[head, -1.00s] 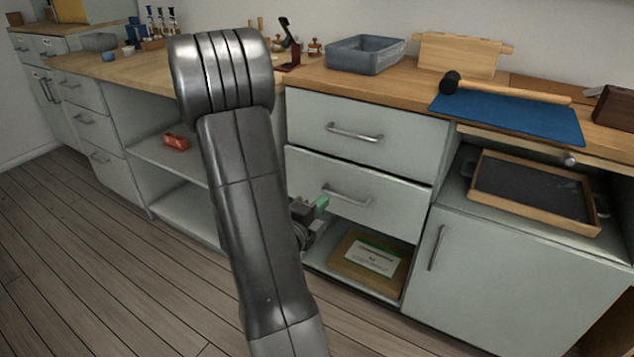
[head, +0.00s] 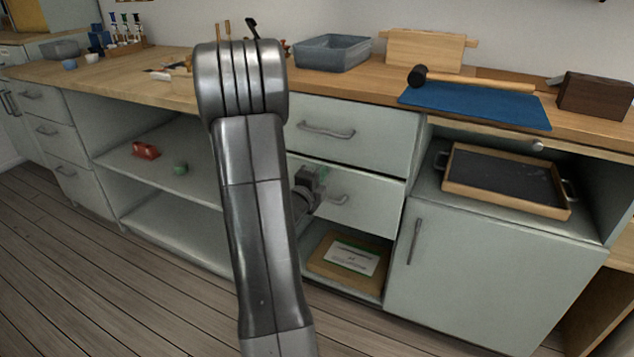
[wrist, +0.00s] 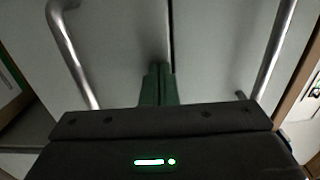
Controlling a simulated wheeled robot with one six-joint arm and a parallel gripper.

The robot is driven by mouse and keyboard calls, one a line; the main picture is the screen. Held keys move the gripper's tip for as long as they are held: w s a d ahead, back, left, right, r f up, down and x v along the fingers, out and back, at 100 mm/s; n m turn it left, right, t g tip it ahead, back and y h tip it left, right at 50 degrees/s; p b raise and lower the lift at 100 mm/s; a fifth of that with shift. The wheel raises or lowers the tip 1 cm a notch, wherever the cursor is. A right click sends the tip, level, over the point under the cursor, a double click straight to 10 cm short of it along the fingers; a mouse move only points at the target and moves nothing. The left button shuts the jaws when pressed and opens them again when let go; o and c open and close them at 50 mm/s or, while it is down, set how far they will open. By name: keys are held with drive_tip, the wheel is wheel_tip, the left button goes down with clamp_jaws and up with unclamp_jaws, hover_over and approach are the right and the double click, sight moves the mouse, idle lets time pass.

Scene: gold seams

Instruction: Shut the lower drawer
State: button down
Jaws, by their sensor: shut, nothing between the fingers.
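The lower drawer (head: 375,207) is the pale front under the upper drawer (head: 385,145) in the middle unit. Its front looks flush or nearly flush with the upper one; I cannot tell if a small gap remains. Its bar handle (head: 338,199) is partly hidden by my gripper. My gripper (head: 322,172) is shut and empty, at the upper part of the lower drawer front. In the wrist view its green fingertips (wrist: 158,82) point at the front beside the seam between the drawers; contact is unclear. The lower drawer's handle (wrist: 72,50) is left there, the upper one's (wrist: 275,50) right.
Below the drawers, an open shelf holds a board with a card (head: 350,257). A cupboard door (head: 470,280) and a tray (head: 505,180) are to the right. The counter above holds a grey bin (head: 333,53) and a blue mat (head: 475,103). Floor is clear at left.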

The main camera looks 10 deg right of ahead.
drive_tip(key=x, duration=0.2)
drive_tip(key=shift+w+d+r, duration=0.15)
drive_tip(key=shift+w+r, duration=0.05)
drive_tip(key=shift+w, duration=0.1)
idle(0.4)
